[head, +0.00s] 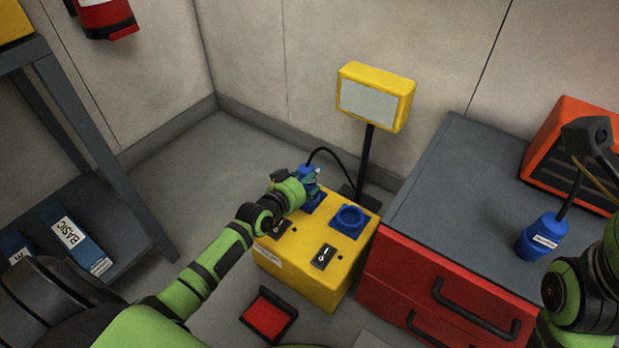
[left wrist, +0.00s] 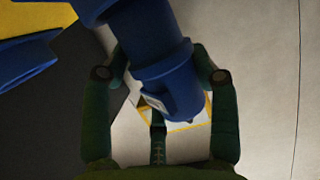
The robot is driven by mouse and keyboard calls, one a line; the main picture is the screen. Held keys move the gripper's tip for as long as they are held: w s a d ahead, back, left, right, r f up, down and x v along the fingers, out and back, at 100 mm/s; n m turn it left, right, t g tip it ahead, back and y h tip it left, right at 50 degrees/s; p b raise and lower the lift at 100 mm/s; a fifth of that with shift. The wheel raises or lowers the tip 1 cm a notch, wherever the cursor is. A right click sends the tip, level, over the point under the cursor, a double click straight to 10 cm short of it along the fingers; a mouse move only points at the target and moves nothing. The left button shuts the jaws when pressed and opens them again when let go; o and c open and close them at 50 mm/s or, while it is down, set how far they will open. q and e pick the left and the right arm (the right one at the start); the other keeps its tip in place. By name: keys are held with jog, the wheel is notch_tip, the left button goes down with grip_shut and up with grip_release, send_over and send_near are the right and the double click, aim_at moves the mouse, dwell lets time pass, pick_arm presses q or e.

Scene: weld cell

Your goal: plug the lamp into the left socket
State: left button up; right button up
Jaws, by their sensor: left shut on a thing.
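My left gripper (head: 302,187) is shut on a blue plug (head: 310,174) at the back left of the yellow socket box (head: 298,272). In the left wrist view the blue plug (left wrist: 165,70) stands between the green fingers. A black cable arches from it toward the yellow-headed lamp (head: 374,97), which stands on a black post behind the box. The plug is at the left socket (head: 313,206), mostly hidden by the gripper and plug; I cannot tell how deep it sits.
Black switches (head: 323,256) sit on the box's front. A red pedal (head: 268,315) lies in front. A grey shelf (head: 110,190) stands left; floor between is clear.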

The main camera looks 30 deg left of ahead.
dwell(0.3)
pick_arm(q)
jog(key=shift+f+b, duration=0.55)
jog(key=shift+f, duration=0.25)
dwell(0.4)
jog(key=o, duration=1)
jog(key=shift+o, duration=0.2)
